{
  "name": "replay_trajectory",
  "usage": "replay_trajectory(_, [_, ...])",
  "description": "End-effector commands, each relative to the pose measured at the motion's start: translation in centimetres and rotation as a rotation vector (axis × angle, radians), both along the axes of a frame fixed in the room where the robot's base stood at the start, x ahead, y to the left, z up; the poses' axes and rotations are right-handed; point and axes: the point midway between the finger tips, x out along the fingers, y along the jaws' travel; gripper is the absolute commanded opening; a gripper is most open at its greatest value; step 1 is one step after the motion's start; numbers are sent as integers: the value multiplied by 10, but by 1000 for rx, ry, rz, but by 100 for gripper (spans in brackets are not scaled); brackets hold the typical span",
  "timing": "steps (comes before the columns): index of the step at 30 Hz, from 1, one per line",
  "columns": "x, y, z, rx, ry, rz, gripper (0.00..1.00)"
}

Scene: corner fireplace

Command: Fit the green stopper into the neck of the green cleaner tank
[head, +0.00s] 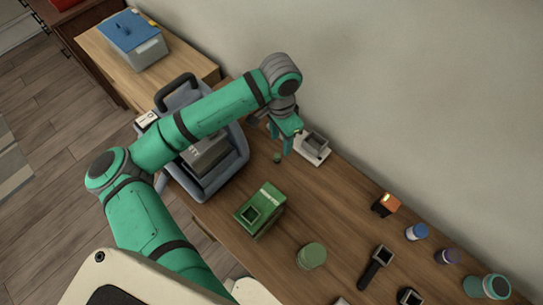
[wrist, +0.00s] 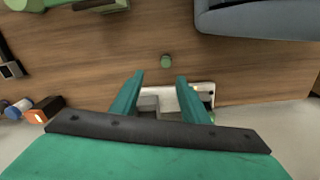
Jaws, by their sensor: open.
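The green stopper (head: 277,157) is a small cylinder standing on the wooden table, and it also shows in the wrist view (wrist: 166,61). My gripper (head: 284,146) is above the table near the stopper. In the wrist view my gripper (wrist: 160,77) is open and empty, with the stopper a little beyond the gap between its fingertips. The green cleaner tank (head: 271,197) is boxy, with a pale label and a square dark-centred neck on top. It stands apart from the stopper, nearer the front. Only part of it shows at the top of the wrist view.
A white device (head: 313,147) with a grey square cup sits close behind my gripper. A large blue-grey case (head: 235,165) stands left of the stopper. A green round jar (head: 312,256), an orange-black block (head: 385,205) and small bottles stand to the right. Wood around the stopper is bare.

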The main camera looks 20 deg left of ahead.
Motion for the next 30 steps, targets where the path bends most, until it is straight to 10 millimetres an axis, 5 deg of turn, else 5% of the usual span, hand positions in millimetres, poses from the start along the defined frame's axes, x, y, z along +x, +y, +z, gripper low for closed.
replay_trajectory(4, [4, 12, 4, 43, -3, -17, 42])
replay_trajectory(30, [2, 5, -89, 42, -3, -15, 42])
